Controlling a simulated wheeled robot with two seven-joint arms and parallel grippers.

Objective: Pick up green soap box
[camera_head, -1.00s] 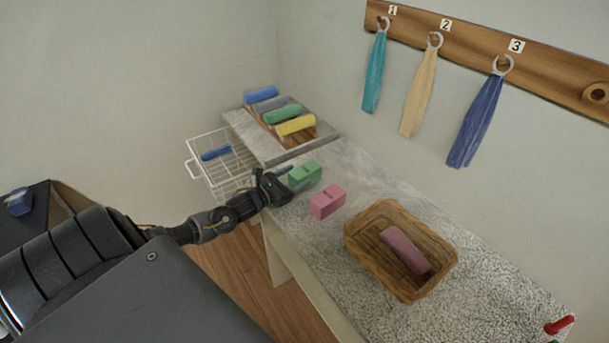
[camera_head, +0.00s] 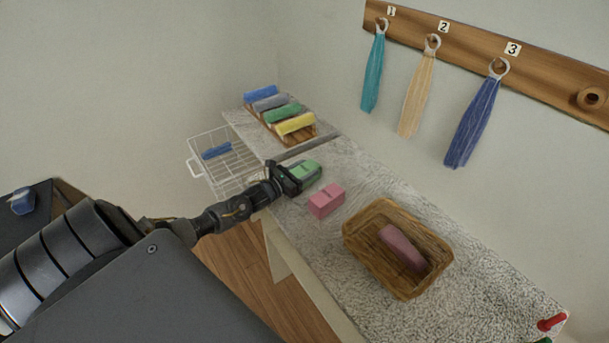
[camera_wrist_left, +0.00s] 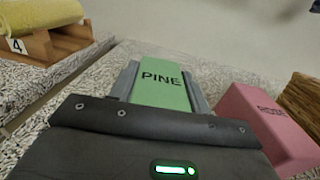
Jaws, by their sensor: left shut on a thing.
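The green soap box (camera_head: 306,171) is on the speckled counter, left of the pink box. In the left wrist view the green box (camera_wrist_left: 160,87) reads "PINE" and lies between the two grey fingers. My left gripper (camera_head: 300,175) is shut on the green box, one finger on each side of it. Whether the box touches the counter is hard to tell. My right gripper is not in view.
A pink box (camera_head: 326,201), labelled "ROSE" in the wrist view (camera_wrist_left: 265,125), stands close to the right. A rack of rolled towels (camera_head: 285,112) is behind. A white wire basket (camera_head: 200,170) is at left.

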